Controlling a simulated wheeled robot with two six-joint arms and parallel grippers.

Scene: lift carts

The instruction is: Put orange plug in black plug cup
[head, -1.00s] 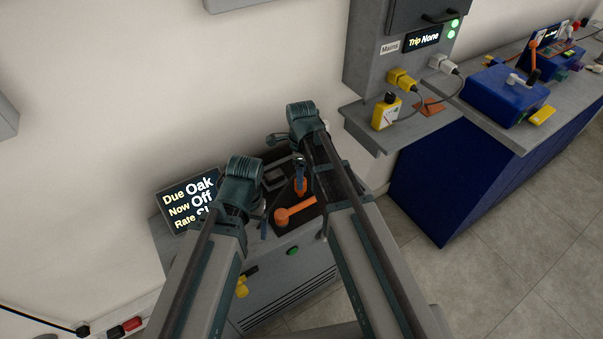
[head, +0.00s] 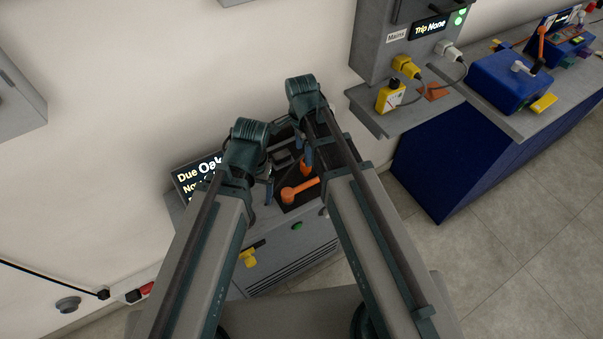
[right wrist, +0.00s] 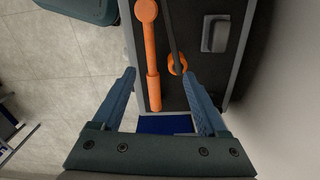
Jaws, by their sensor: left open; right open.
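No part is clearly recognisable as the orange plug or the black plug cup. An orange handle (head: 300,191) lies on the dark top of the grey cabinet (head: 290,262), with a smaller orange part (head: 306,166) behind it. The right wrist view shows an orange bar (right wrist: 151,55) and an orange ring (right wrist: 177,66) on the black surface. My right gripper (head: 309,158) is open and empty above this top; its fingers (right wrist: 160,80) spread around the lower part of the bar and ring in that view. My left gripper (head: 266,188) is open at the top's left side, partly hidden by its wrist.
A lit sign (head: 190,180) stands left of the cabinet top. To the right is a grey mains box (head: 378,45) with yellow (head: 405,65) and white (head: 444,50) plugs above a shelf (head: 372,118). A blue bench stands beyond. A power strip (head: 138,292) lies lower left.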

